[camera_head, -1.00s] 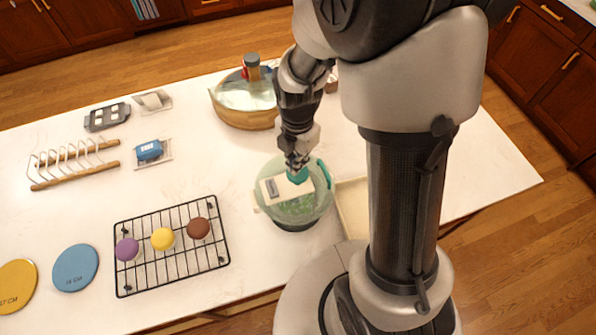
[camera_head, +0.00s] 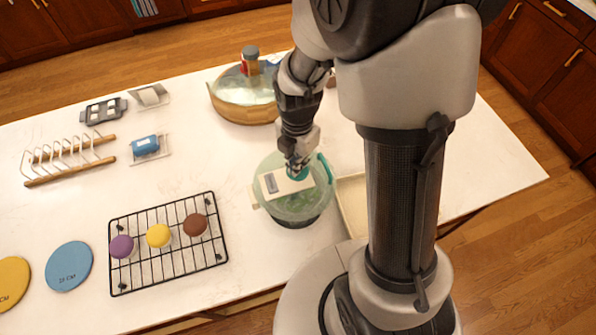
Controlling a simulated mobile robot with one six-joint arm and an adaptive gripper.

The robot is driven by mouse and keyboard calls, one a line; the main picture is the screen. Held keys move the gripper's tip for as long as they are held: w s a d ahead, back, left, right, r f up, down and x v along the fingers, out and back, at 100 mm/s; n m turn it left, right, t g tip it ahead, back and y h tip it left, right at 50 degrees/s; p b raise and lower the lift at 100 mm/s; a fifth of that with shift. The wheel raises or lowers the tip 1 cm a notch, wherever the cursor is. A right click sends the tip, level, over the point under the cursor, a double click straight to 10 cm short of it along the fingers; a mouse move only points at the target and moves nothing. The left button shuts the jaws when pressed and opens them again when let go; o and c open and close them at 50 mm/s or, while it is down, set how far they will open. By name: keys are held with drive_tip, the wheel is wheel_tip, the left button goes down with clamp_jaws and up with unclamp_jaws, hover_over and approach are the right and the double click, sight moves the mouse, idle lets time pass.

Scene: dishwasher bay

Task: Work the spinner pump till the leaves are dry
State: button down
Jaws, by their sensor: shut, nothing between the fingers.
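The salad spinner (camera_head: 298,209) is a clear greenish bowl with a dark base, standing on the white counter near its front edge. Green leaves show faintly through it. A teal pump knob (camera_head: 299,174) sits on top, and a teal handle (camera_head: 326,166) is at its right side. A pale panel with a grey patch (camera_head: 272,185) lies across the lid. My gripper (camera_head: 297,169) points down right at the pump knob, shut with nothing between its fingers. The fingers partly hide the knob, and I cannot tell whether they press on it.
A black wire rack (camera_head: 170,262) with purple, yellow and brown rounds stands left of the spinner. A pale tray (camera_head: 352,205) is close on its right, a wooden-rimmed bowl (camera_head: 243,110) behind. A toast rack (camera_head: 68,160) and a blue item (camera_head: 145,146) stand further left.

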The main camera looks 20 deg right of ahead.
drive_tip(key=shift+f+b, duration=0.5)
drive_tip(key=shift+f, duration=0.4)
drive_tip(key=shift+r+p, duration=2.1)
drive_tip(key=shift+r, duration=0.6)
drive_tip(key=shift+f, duration=0.1)
drive_tip(key=shift+f+b, duration=0.15)
drive_tip(key=shift+b, duration=0.2)
drive_tip(key=shift+f+b, duration=2.05)
drive_tip(key=shift+f, duration=0.45)
drive_tip(key=shift+r+p, duration=2.1)
drive_tip(key=shift+r, duration=0.55)
